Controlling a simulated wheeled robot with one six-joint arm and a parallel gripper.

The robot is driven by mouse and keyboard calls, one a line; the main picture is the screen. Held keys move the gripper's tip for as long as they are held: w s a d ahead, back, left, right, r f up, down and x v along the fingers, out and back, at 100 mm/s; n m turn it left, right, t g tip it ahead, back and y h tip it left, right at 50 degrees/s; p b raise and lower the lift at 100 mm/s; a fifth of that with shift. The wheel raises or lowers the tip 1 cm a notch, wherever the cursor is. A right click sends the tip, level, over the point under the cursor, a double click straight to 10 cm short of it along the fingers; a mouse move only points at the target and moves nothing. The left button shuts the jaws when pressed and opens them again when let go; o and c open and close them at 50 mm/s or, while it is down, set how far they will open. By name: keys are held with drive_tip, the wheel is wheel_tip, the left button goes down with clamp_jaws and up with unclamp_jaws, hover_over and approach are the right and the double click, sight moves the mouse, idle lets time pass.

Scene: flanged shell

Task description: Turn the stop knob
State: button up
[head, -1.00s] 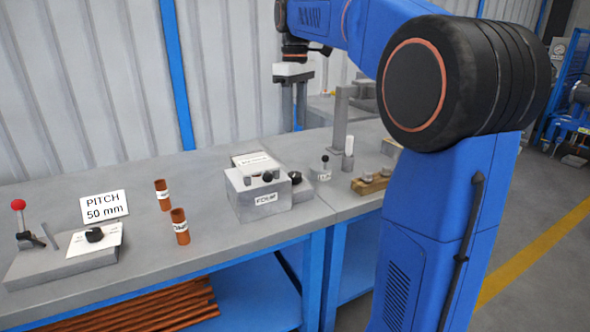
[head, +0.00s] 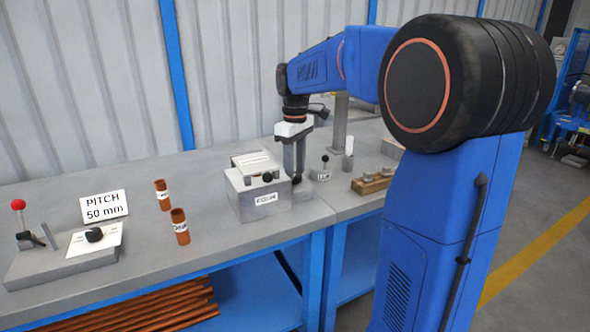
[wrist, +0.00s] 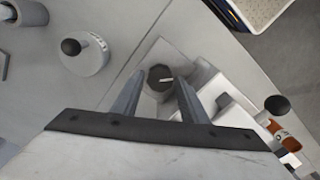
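A dark knob with a white pointer line (wrist: 160,77) sits on a grey block beside a larger grey box (head: 262,198). No lettering on this knob is readable, so I cannot confirm that it is the stop knob. My gripper (head: 294,176) points straight down over it in the head view. In the wrist view my gripper (wrist: 160,84) is open, with one finger on each side of the knob. A small gap shows on the left; I cannot tell whether the right finger touches. Another black knob (head: 94,235) sits on a plate at the far left.
A round base with a black ball lever (wrist: 84,56) stands near my gripper. Two orange tubes (head: 180,227) and a PITCH 50 mm sign (head: 104,206) stand farther left. A red-ball lever (head: 18,205) is at the far left. A wooden block (head: 372,184) lies to the right.

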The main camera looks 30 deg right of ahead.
drive_tip(key=shift+f, duration=0.2)
drive_tip(key=c, duration=0.8)
drive_tip(key=shift+m, duration=0.4)
drive_tip(key=m, duration=0.4)
drive_tip(key=shift+m, duration=2.5)
